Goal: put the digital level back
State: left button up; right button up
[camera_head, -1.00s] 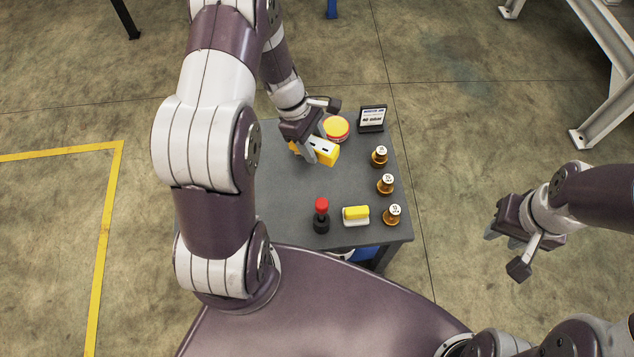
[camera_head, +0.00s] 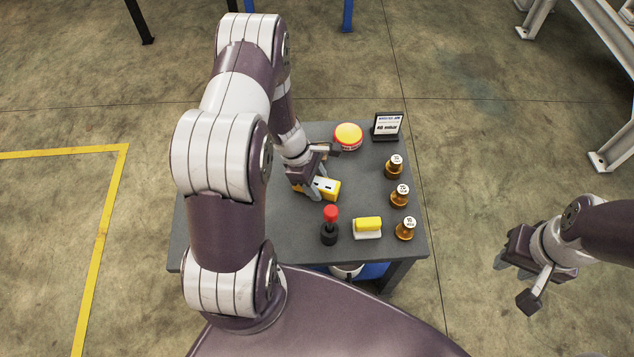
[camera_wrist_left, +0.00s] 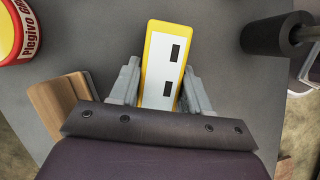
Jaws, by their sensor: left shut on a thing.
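The digital level (camera_head: 331,189) is a yellow block with a white face and two dark windows. In the left wrist view the level (camera_wrist_left: 162,66) points away from me between the two grey fingers. My left gripper (camera_head: 314,189) is shut on it, over the middle of the grey table (camera_head: 290,232). I cannot tell whether the level touches the table top. My right gripper (camera_head: 507,248) is off the table at the right, empty; its finger gap is not clear.
A yellow-lidded tub (camera_head: 348,136), a small sign (camera_head: 386,126), brown bottles (camera_head: 400,194), a red-topped black tool (camera_head: 330,226) and a yellow-and-white block (camera_head: 367,228) stand around the level. A wooden piece (camera_wrist_left: 58,103) lies beside my left gripper.

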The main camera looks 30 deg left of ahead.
pick_arm(q)
jog(key=o, duration=1.3)
jog(key=shift+f, duration=0.1)
jog(key=shift+r+p, duration=0.3)
jog(key=shift+r, duration=0.05)
jog(key=w+d+p+v, duration=0.1)
jog(key=p+v, duration=0.4)
jog(key=v, duration=0.7)
jog(key=s+d+r+m+y, duration=0.2)
jog(key=s+d+r+m, duration=0.2)
jog(key=r+m, duration=0.3)
jog(key=s+d+r+m+y, duration=0.2)
jog(key=s+d+r+m, duration=0.3)
jog(key=m, duration=0.8)
notch_tip(320, 180, up, 2)
jog(key=shift+r+t+y, duration=0.1)
jog(key=shift+t+y, duration=0.2)
notch_tip(320, 180, up, 25)
jog(key=p, duration=2.4)
jog(key=shift+f, duration=0.2)
